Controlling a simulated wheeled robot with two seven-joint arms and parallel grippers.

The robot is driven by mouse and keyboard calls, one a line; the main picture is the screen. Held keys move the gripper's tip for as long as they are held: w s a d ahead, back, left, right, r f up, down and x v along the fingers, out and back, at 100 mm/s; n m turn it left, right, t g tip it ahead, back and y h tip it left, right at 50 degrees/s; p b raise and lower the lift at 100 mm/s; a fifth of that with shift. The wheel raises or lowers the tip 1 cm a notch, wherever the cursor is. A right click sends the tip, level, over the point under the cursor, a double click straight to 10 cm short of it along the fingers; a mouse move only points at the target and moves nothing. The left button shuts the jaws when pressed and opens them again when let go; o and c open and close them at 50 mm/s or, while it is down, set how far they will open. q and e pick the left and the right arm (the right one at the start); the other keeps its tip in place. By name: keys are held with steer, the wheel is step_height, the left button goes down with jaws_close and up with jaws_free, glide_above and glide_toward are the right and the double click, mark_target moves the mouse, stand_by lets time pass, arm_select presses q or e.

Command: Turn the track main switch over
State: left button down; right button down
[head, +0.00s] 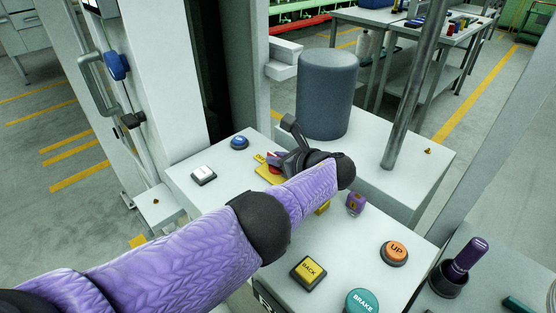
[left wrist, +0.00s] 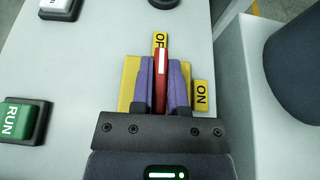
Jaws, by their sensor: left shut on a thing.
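The track main switch has a red handle (left wrist: 162,75) with a white stripe, standing over a yellow plate (left wrist: 131,75). My left gripper (left wrist: 165,88) has its two purple fingers shut on the handle, one on each side. In the left wrist view the handle points up at the partly hidden OFF label (left wrist: 160,39). The ON label (left wrist: 201,96) is to the right of the fingers. In the head view my left gripper (head: 280,161) is over the yellow plate (head: 264,177), and my arm hides part of the switch. My right gripper is not in view.
Near the switch are a blue button (head: 239,142), a white button (head: 203,175) and the green RUN button (left wrist: 18,120). BACK (head: 308,270), UP (head: 394,253) and BRAKE (head: 362,301) buttons sit nearer. A grey cylinder (head: 328,95) and a metal post (head: 414,85) stand behind.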

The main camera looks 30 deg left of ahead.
arm_select(q)
steer(key=shift+r, duration=0.1)
steer(key=c, duration=0.6)
jaws_free()
steer(key=p+v, duration=0.4)
steer(key=v, duration=0.4)
steer(key=shift+s+d+r, duration=0.1)
steer(key=shift+d+r, duration=0.1)
steer(key=shift+d, duration=0.1)
steer(key=shift+s+d+r, duration=0.1)
steer(key=shift+s+d, duration=0.05)
steer(key=shift+d, duration=0.4)
